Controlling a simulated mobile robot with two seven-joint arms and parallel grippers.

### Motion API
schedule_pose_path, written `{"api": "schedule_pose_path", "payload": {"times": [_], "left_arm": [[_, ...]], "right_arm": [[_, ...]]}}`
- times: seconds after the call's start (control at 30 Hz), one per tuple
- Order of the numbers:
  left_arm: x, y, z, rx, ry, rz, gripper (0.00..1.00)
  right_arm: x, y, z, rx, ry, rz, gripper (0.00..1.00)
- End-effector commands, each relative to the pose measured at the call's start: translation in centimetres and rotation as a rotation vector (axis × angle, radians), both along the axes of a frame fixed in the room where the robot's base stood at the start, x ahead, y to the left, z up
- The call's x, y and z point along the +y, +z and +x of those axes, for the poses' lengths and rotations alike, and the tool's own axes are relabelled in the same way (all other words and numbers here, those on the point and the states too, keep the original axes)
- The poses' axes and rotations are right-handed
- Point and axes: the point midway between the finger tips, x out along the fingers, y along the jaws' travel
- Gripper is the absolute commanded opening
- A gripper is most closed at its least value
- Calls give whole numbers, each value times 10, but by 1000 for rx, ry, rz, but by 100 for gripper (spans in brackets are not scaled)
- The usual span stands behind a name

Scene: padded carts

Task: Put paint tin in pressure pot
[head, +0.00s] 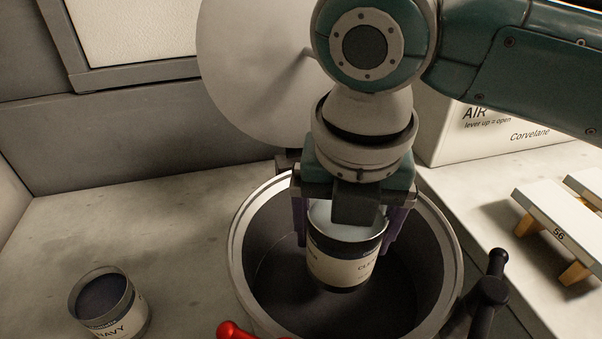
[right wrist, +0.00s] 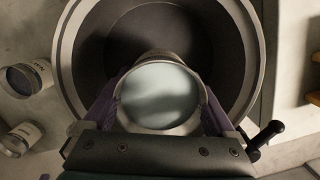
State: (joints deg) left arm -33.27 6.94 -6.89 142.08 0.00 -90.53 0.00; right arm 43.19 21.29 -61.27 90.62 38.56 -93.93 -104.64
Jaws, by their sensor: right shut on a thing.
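The paint tin (head: 342,257) has a cream label starting with "CLE" and a pale top. My right gripper (head: 345,235) is shut on it, with purple fingers on both sides. The tin hangs upright over the dark inside of the pressure pot (head: 243,262), within its rim. In the right wrist view the tin's pale round top (right wrist: 158,95) sits between the fingers, over the pot's opening (right wrist: 245,60). The pot's round lid (head: 255,75) stands raised behind. I cannot tell how far the tin's base is from the pot floor. My left gripper is not in view.
An open tin marked "NAVY" (head: 108,303) stands left of the pot. A white "AIR" box (head: 500,135) and small numbered stand (head: 560,233) are at right.

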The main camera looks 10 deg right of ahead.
Motion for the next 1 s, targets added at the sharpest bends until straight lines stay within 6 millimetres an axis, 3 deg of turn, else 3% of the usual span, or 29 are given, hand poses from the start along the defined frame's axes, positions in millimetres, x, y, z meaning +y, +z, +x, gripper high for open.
{"api": "schedule_pose_path", "payload": {"times": [0.17, 0.4, 0.83, 0.87, 0.93, 1.0], "left_arm": [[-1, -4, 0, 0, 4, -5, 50], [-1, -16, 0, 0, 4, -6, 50], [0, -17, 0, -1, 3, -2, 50], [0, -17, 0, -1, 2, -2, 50], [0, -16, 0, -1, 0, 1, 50], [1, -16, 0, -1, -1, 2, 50]], "right_arm": [[1, -12, 0, -2, 0, 2, 0], [0, -47, 0, 0, 0, -1, 0], [0, -52, 0, -3, 1, 1, 0], [0, -53, 0, -1, 1, 0, 92], [0, -52, 0, -1, 1, 0, 100], [0, -52, 0, 0, 1, 0, 100]]}}
